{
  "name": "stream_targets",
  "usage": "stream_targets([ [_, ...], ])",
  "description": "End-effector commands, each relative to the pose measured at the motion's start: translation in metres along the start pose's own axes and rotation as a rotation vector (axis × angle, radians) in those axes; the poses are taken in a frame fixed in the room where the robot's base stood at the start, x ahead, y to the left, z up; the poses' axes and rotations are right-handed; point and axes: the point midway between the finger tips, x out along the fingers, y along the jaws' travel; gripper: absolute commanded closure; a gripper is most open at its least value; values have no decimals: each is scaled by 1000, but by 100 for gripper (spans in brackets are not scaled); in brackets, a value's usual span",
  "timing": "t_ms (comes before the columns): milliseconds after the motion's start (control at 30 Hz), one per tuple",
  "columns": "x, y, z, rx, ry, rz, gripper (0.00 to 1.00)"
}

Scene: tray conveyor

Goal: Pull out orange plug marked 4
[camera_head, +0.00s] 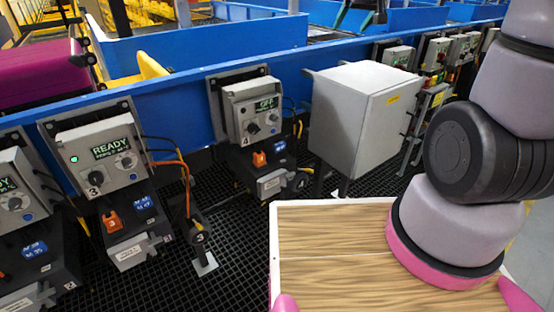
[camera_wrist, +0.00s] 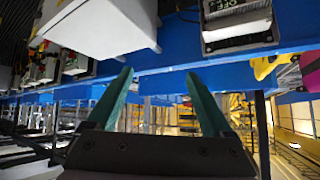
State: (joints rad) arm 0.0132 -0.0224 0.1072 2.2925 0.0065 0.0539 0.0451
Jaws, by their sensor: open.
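The orange plug marked 4 (camera_head: 259,159) sits in the dark base below a grey control box (camera_head: 255,112) marked 4, whose screen reads OFF. The number on the plug itself is too small to read. In the wrist view my gripper (camera_wrist: 158,75) is open, with two teal fingers apart and nothing between them. That view appears upside down; a grey box with an OFF screen (camera_wrist: 235,22) shows at its top edge, beyond the fingers. The plug is not visible in the wrist view, and my gripper is well away from it.
A large grey cabinet (camera_head: 362,112) stands just right of box 4. To the left is a box marked 3 (camera_head: 98,155) reading READY, with its own orange plug (camera_head: 112,221) and orange cables. A blue conveyor rail (camera_head: 190,95) runs behind. Black grating (camera_head: 225,215) covers the floor.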

Motion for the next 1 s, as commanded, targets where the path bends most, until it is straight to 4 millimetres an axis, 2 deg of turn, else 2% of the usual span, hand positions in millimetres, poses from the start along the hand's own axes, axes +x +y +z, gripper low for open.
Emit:
stream_targets([
  [33,32,-5,1,-35,7,-13,15],
  [233,136,-29,6,-158,98,-86,15],
  [400,217,-56,34,-236,182,-168,15],
  [467,243,-66,48,-256,213,-198,15],
  [600,296,-91,91,-289,289,-273,15],
  [700,327,-109,128,-301,348,-324,15],
  [767,342,-119,153,-305,384,-353,15],
  [900,367,-142,216,-301,471,-415,15],
  [1000,376,-156,263,-290,535,-451,15],
])
